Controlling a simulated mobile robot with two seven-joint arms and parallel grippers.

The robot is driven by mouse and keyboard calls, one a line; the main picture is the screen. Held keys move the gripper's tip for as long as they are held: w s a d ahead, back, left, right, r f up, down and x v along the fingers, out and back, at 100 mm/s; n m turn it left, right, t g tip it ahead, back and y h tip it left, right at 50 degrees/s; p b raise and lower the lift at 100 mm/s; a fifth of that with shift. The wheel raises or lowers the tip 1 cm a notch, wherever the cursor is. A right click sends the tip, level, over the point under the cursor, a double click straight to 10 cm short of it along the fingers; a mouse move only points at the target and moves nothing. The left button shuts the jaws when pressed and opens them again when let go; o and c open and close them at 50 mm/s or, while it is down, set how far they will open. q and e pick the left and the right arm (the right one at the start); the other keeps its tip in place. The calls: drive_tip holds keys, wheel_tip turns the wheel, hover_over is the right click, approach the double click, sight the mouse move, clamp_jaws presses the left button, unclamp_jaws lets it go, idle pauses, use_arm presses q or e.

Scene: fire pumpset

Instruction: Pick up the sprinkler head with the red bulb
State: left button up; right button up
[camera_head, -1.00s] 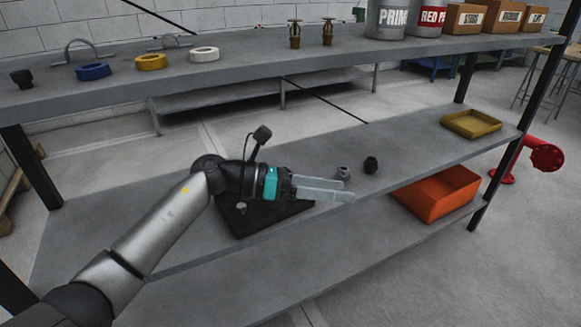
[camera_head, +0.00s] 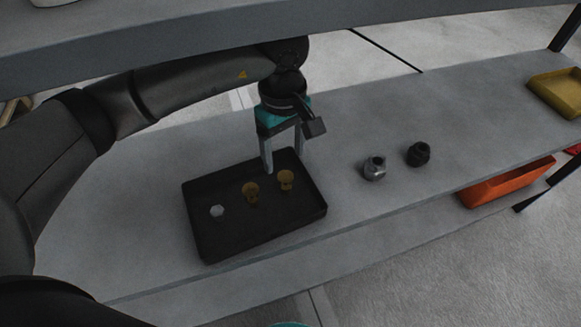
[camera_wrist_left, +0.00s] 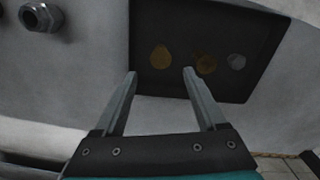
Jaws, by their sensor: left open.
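A black tray (camera_head: 235,245) on the lower shelf holds two brass sprinkler heads, a right one (camera_head: 286,180) and a middle one (camera_head: 251,192). A small pale grey piece (camera_head: 217,211) lies at its left. No red bulb can be made out on any of them. My left gripper (camera_head: 283,160) is open, pointing down at the tray's far edge, just behind the right sprinkler head. In the left wrist view, the right sprinkler head (camera_wrist_left: 160,57) shows between and beyond the open fingers (camera_wrist_left: 160,73), with nothing held. My right gripper is not in view.
A grey fitting (camera_head: 374,169) and a black fitting (camera_head: 418,154) stand on the lower shelf (camera_head: 450,120) right of the tray. A yellow tray (camera_head: 558,92) sits further right, an orange bin (camera_head: 505,184) below. The upper shelf (camera_head: 150,45) crosses above my left arm.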

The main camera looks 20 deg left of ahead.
sight(285, 176)
use_arm(q)
drive_tip(key=shift+s+f, duration=0.25)
drive_tip(key=shift+f, duration=0.6)
drive_tip(key=f+b, duration=0.1)
drive_tip(key=f, duration=0.3)
drive_tip(key=shift+d+f+b, duration=0.2)
drive_tip(key=shift+b, duration=0.15)
drive_tip(key=shift+f, duration=0.4)
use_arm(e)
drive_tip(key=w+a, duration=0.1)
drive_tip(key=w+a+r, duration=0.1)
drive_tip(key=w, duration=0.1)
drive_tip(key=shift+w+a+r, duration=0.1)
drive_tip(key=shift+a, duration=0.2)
use_arm(q)
clamp_jaws()
